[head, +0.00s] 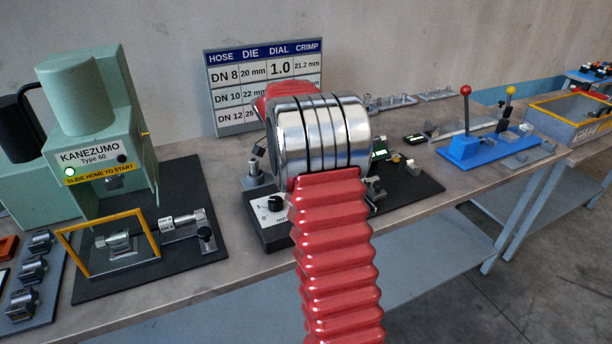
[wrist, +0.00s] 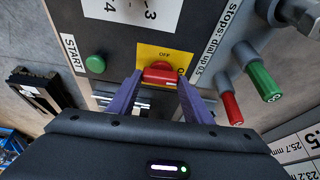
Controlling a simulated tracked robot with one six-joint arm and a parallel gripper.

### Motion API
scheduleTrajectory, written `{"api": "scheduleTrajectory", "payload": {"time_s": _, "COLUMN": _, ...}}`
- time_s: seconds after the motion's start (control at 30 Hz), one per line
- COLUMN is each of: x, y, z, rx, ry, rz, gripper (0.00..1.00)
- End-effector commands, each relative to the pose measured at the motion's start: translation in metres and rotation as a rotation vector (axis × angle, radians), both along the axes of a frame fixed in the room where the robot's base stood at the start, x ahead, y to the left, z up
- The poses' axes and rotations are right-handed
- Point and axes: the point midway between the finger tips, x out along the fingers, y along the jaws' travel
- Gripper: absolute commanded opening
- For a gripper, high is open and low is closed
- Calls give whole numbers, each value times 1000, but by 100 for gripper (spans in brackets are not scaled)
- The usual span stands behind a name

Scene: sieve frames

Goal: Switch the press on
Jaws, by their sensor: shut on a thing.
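In the wrist view a red rotary switch knob (wrist: 160,75) sits on a yellow plate (wrist: 152,52) marked OFF at its top, with part of another label at its right. My gripper (wrist: 160,78) has its two purple fingers shut on the knob, one on each side. The knob's bar lies about level in that picture; I cannot tell which label it points to. A green START button (wrist: 95,64) is left of the plate. In the head view my red bellows-covered arm (head: 335,250) hides the gripper and the knob.
In the wrist view a green handle (wrist: 262,80) and a red handle (wrist: 232,108) stand to the right. In the head view a green KANEZUMO machine (head: 90,110) with a yellow-framed guard (head: 72,250) stands left. A chart board (head: 222,62) leans behind my arm.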

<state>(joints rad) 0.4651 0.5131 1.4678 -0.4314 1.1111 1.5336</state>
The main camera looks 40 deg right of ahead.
Motion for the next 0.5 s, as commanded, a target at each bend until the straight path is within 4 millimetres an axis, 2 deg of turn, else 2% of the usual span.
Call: {"api": "scheduleTrajectory", "payload": {"time_s": 0.5, "x": 4, "y": 3, "z": 0, "rx": 4, "ry": -9, "rz": -54, "gripper": 23}}
